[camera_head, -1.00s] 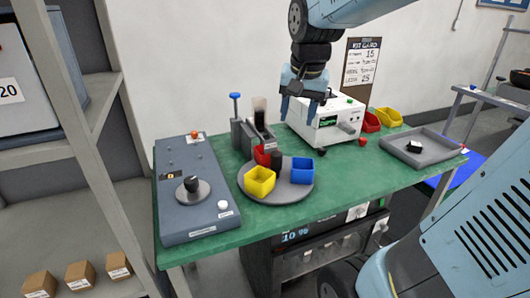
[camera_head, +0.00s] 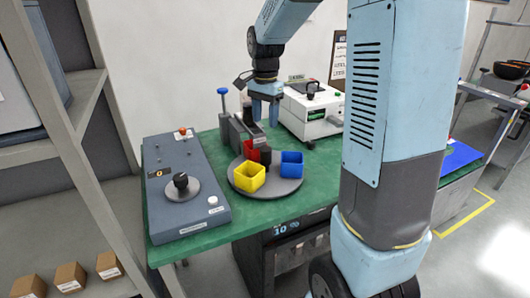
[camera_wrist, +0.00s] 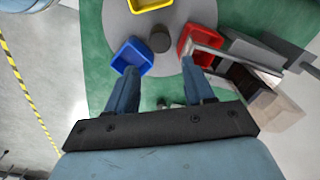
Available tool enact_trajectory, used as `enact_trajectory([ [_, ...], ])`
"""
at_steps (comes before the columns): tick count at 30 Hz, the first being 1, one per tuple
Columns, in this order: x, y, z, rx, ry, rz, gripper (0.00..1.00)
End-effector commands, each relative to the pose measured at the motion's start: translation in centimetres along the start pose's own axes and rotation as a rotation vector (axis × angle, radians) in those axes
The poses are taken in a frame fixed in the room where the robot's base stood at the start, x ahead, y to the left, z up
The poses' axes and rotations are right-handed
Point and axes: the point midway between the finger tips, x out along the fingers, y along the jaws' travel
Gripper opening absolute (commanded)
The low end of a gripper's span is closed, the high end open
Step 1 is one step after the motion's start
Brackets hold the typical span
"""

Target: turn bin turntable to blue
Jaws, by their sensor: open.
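The bin turntable (camera_head: 286,190) is a round grey disc on the green table. It carries a yellow bin (camera_head: 249,177) at the front left, a blue bin (camera_head: 291,165) at the right and a red bin (camera_head: 251,150) at the back, around a dark central knob. In the wrist view the blue bin (camera_wrist: 132,56), the red bin (camera_wrist: 198,41), the yellow bin (camera_wrist: 150,4) and the knob (camera_wrist: 159,39) show on the disc. My gripper (camera_head: 265,122) is open and empty, pointing down above the back of the turntable; its fingers (camera_wrist: 162,88) touch nothing that I can see.
A grey control box (camera_head: 182,215) with a black dial (camera_head: 181,182) stands left of the turntable. A grey dispenser with a blue-topped post (camera_head: 223,108) stands behind it. A white machine (camera_head: 311,112) is at the back right. My arm hides the table's right side.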

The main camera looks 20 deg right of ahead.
Motion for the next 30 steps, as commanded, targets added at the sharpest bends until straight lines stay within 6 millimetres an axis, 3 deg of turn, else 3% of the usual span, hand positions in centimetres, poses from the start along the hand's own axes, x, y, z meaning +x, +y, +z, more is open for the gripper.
enact_trajectory([
  [18,10.2,0.1,0.1,-0.003,-0.001,0.002,0.53],
  [24,12.2,0.0,0.1,-0.002,0.000,0.000,0.53],
  [30,12.8,0.0,0.1,-0.003,0.000,0.000,0.53],
])
